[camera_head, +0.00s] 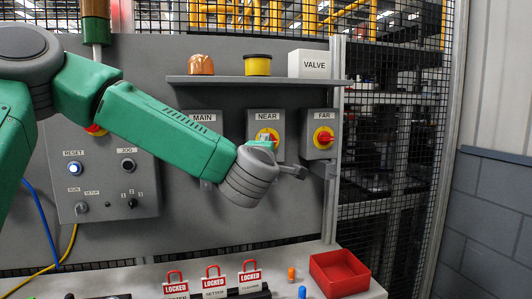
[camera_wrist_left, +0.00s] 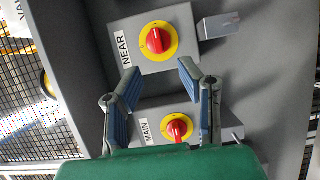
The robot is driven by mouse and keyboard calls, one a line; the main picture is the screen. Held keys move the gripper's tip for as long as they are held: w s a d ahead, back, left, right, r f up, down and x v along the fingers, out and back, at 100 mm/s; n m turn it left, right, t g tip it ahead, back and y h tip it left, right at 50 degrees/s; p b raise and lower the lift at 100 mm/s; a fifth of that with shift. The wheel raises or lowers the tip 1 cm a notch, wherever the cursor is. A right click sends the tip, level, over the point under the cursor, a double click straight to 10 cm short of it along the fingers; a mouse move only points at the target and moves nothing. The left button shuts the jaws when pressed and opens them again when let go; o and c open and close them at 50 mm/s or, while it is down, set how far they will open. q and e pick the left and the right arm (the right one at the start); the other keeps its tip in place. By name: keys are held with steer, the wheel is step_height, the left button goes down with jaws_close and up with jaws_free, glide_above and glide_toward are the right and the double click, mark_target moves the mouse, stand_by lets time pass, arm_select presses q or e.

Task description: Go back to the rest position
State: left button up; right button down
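My left arm comes in from the left in the head view and reaches across the grey panel. Its gripper, partly hidden behind my grey wrist, is in front of the panel just below the NEAR switch (camera_head: 267,136). In the left wrist view my left gripper (camera_wrist_left: 160,72) is open, its two blue-padded fingers apart with nothing between them. The red and yellow NEAR knob (camera_wrist_left: 158,40) is beyond the fingertips. The MAIN knob (camera_wrist_left: 178,128) shows between the fingers, nearer their base. My right gripper is not in view.
The FAR switch (camera_head: 323,137) is right of NEAR. A shelf (camera_head: 230,80) above holds a copper-coloured padlock-like item (camera_head: 200,65), a yellow spool (camera_head: 257,65) and a VALVE box (camera_head: 309,64). Below, a ledge carries red LOCKED tags (camera_head: 213,282) and a red tray (camera_head: 340,288).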

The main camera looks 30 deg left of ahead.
arm_select(q)
steer(key=shift+s, duration=0.25)
stand_by(0.3)
steer(key=s+d+f+m+g+h+b, duration=0.1)
steer(key=s+d+f+m+g+h, duration=0.3)
steer(key=f, duration=0.8)
steer(key=s+d+f+m+t+h+b, duration=0.1)
steer(key=d+f+m, duration=0.3)
steer(key=f, duration=0.8)
steer(key=s+d+f+m+g+h, duration=0.2)
steer(key=f+m, duration=0.4)
steer(key=f, duration=0.6)
steer(key=s+d+f+m+g+h+b, duration=0.15)
steer(key=s+f+m+g, duration=0.3)
steer(key=s+f, duration=0.9)
steer(key=s+a+f+m+g, duration=0.1)
steer(key=s+f, duration=0.3)
steer(key=s, duration=0.4)
steer(key=s+a+f+m+g+b, duration=0.1)
steer(key=s+f+m+g, duration=0.3)
steer(key=s, duration=0.5)
steer(key=shift+s+f+g, duration=0.2)
steer(key=shift+f+g, duration=0.15)
steer(key=shift+f, duration=0.2)
